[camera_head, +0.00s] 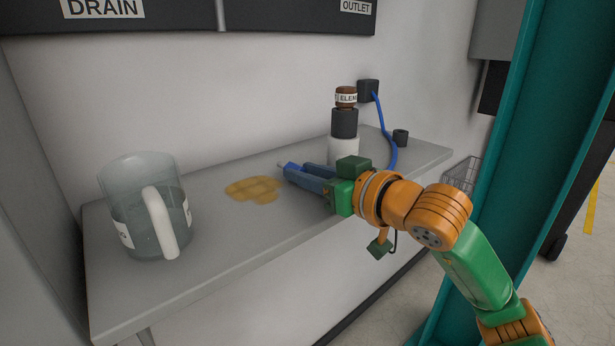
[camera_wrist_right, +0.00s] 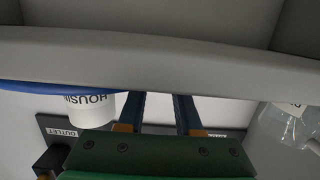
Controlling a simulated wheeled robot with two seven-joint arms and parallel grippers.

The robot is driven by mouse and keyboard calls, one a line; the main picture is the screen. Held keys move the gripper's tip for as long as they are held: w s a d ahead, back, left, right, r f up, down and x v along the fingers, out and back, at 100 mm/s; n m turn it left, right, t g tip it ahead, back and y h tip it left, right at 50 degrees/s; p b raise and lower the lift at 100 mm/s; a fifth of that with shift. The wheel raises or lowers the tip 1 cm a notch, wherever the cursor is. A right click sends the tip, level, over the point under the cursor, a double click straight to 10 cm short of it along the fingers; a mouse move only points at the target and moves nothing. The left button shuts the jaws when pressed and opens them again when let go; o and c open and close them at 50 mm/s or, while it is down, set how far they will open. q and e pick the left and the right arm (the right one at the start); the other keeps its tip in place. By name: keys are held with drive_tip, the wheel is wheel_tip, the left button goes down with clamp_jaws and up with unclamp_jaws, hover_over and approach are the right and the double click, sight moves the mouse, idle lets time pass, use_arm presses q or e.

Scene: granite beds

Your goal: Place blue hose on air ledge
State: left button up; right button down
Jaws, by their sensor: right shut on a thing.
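The blue hose (camera_head: 382,122) leaves a black wall fitting and curves down behind my right arm. Part of it also shows at the left of the right wrist view (camera_wrist_right: 35,87). My right gripper (camera_head: 290,170) is low over the grey ledge (camera_head: 215,240), its blue fingers pointing left towards a yellow puddle. It is shut on the hose, though the held part is hard to make out. A small pale tip shows at the fingertips. In the wrist view the fingers (camera_wrist_right: 163,97) reach up towards a grey edge. My left gripper is not in view.
A clear jug (camera_head: 130,205) with liquid stands at the ledge's left. The yellow puddle (camera_head: 254,189) lies mid-ledge. A teal post (camera_head: 510,150) rises at right.

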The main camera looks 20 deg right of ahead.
drive_tip(key=shift+r, duration=0.1)
drive_tip(key=c, duration=1)
unclamp_jaws()
drive_tip(key=shift+f, duration=0.2)
drive_tip(key=o, duration=0.4)
drive_tip(key=shift+r, duration=0.25)
drive_tip(key=b+v, duration=0.3)
drive_tip(key=v, duration=0.9)
drive_tip(key=shift+a+b, duration=0.1)
drive_tip(key=shift+b, duration=0.2)
